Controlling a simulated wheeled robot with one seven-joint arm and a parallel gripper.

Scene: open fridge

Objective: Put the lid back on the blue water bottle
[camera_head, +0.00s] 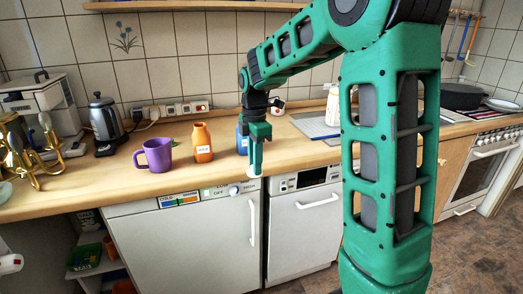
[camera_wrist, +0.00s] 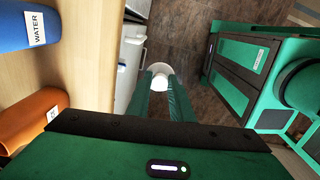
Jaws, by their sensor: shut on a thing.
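My gripper (camera_head: 255,165) is shut on a small white round lid (camera_wrist: 160,74) at its fingertips. In the wrist view the two green fingers (camera_wrist: 162,84) close on it; in the head view only a bit of the lid shows. The gripper points down at the counter's front edge, and the wrist view shows floor below the lid. The blue water bottle (camera_wrist: 20,28), labelled "WATER", stands on the counter to the left in the wrist view. In the head view it is mostly hidden behind my gripper (camera_head: 241,140). Its top is not clearly visible.
An orange bottle (camera_head: 202,143) stands on the counter (camera_head: 100,180) left of the blue one, with a purple mug (camera_head: 157,155) farther left. A kettle (camera_head: 104,120) stands behind. A board (camera_head: 315,124) lies to the right. White appliances (camera_head: 185,240) are under the counter.

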